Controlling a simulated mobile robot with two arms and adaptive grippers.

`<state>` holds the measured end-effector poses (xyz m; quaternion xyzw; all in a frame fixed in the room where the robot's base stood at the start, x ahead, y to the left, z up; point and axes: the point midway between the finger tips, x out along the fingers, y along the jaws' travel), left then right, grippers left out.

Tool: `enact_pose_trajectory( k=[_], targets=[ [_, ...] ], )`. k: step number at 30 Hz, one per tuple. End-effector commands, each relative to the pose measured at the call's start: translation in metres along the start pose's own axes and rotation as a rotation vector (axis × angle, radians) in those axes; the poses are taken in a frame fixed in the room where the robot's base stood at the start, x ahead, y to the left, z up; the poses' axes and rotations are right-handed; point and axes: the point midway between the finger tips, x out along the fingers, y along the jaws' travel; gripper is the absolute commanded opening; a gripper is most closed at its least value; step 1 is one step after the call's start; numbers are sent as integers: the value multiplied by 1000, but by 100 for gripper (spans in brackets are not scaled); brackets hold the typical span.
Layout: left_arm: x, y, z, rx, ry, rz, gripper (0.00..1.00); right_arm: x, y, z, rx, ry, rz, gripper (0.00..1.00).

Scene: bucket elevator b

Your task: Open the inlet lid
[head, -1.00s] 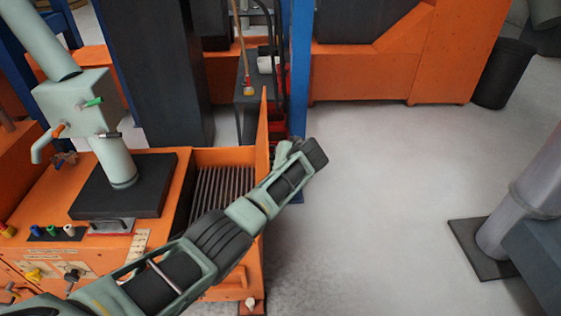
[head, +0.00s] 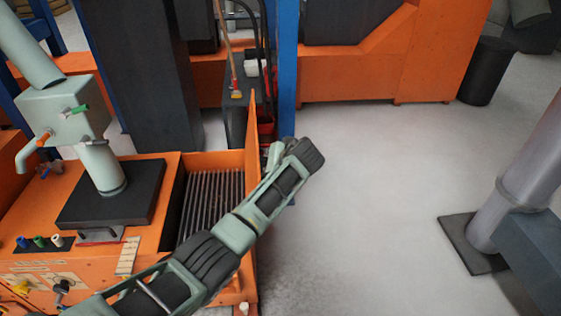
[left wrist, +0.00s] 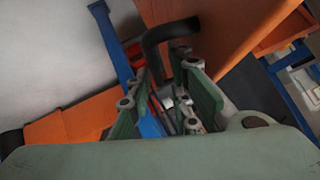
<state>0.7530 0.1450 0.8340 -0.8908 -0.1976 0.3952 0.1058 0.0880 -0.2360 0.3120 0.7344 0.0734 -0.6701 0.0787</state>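The inlet lid (head: 252,135) is an orange panel standing upright on the right side of the barred inlet (head: 212,205) of the orange machine, so the bars are uncovered. My left arm reaches across the machine's front right corner. My left gripper (head: 277,153) is just to the right of the lid, its fingers mostly hidden behind my arm. In the left wrist view my left gripper (left wrist: 166,95) has its fingers apart. A black bent handle (left wrist: 168,35) on the orange panel (left wrist: 220,25) rises just beyond and between the fingertips; contact cannot be told. My right gripper is not in view.
A black plate (head: 110,195) with a pale column and valve box (head: 65,110) stands left of the inlet. A blue post (head: 287,70) stands behind the lid. Open floor (head: 370,180) lies to the right, with a grey pipe (head: 520,180) beyond.

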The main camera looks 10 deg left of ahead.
Motion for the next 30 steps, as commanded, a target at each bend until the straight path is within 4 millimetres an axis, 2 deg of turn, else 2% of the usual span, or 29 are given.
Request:
enact_pose_trajectory(
  k=[6,15,30],
  targets=[
    [-38,2,0,-1,2,5,18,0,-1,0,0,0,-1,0],
    [-76,1,0,0,0,2,18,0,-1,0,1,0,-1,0],
    [-85,0,-1,1,0,2,18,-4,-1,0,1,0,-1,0]
  ],
)
